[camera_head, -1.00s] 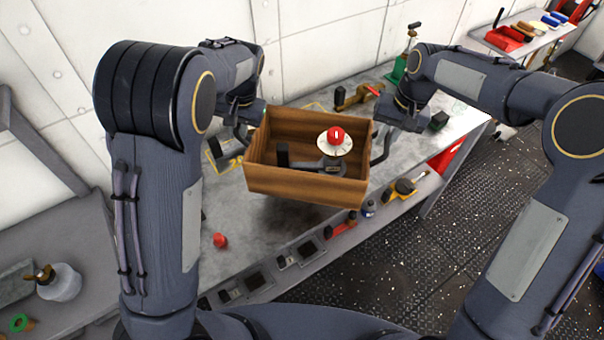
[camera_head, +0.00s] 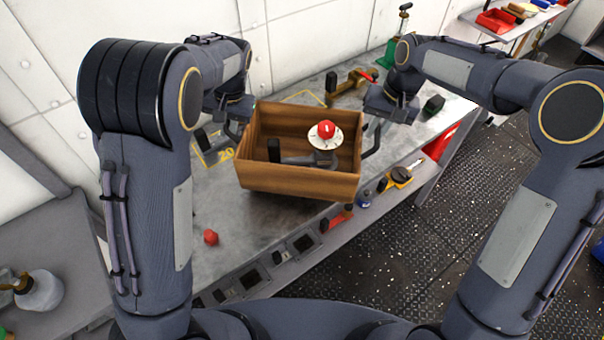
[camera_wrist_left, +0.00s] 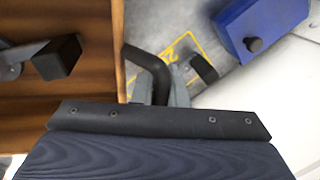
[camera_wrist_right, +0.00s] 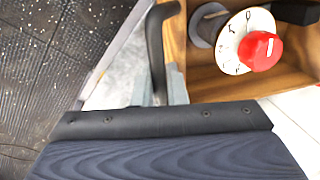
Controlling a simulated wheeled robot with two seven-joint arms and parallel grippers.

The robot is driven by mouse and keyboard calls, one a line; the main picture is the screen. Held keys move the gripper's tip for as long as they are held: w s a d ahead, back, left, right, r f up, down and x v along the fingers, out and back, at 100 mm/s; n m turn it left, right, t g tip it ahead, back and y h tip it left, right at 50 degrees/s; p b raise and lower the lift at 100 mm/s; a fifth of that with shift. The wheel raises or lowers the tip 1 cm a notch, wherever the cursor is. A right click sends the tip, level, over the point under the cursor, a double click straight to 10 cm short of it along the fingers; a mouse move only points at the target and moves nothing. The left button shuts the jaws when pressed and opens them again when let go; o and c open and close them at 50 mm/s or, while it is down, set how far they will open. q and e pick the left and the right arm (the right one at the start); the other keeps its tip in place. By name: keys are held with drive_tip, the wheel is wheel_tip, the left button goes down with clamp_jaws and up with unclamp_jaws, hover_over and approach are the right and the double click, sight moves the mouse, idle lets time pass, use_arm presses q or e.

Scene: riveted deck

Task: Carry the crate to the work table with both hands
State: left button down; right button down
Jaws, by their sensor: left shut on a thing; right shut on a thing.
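The wooden crate (camera_head: 296,183) hangs between my two grippers, over the grey work table (camera_head: 225,218). It looks roughly level; whether its base touches the tabletop is hidden. Inside lie a dark tool with a black block end, a white dial and a red knob (camera_head: 326,130). My left gripper (camera_head: 236,126) is shut on the crate's dark left handle (camera_wrist_left: 148,66). My right gripper (camera_head: 382,122) is shut on the right handle, a bent bar in the right wrist view (camera_wrist_right: 156,42).
A yellow outline (camera_head: 214,153) marks the tabletop beside the crate. The wall is close behind.

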idle(0.4)
